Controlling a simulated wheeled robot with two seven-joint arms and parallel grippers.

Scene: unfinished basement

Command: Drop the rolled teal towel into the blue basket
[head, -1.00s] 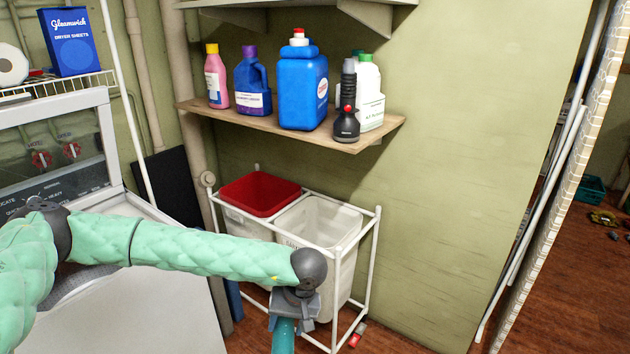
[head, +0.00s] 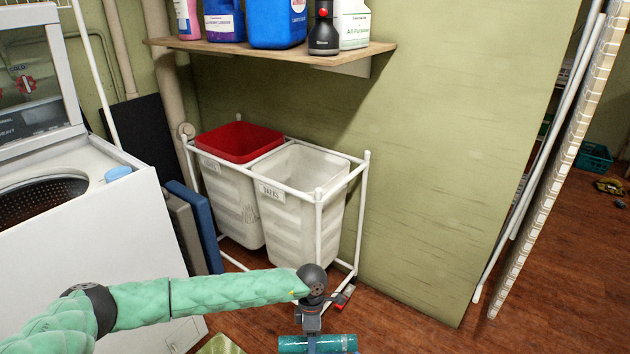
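The rolled teal towel (head: 338,343) is at the bottom edge of the head view, lying crosswise in the fingers of my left gripper (head: 312,342). The gripper points down and appears shut around the roll's middle. The lower part of the fingers is cut off by the frame. No basket stands directly under the towel in view. A small teal-blue basket (head: 593,158) sits on the floor at the far right, well away from the towel; I cannot tell whether it is the task's basket. My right gripper is out of view.
A white pipe rack (head: 363,200) holds a white hamper (head: 296,225) and a red-lined hamper (head: 235,190). A washer (head: 110,245) stands at left with its lid open. A bottle shelf (head: 270,52) hangs above. Wood floor (head: 400,325) is clear at lower right.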

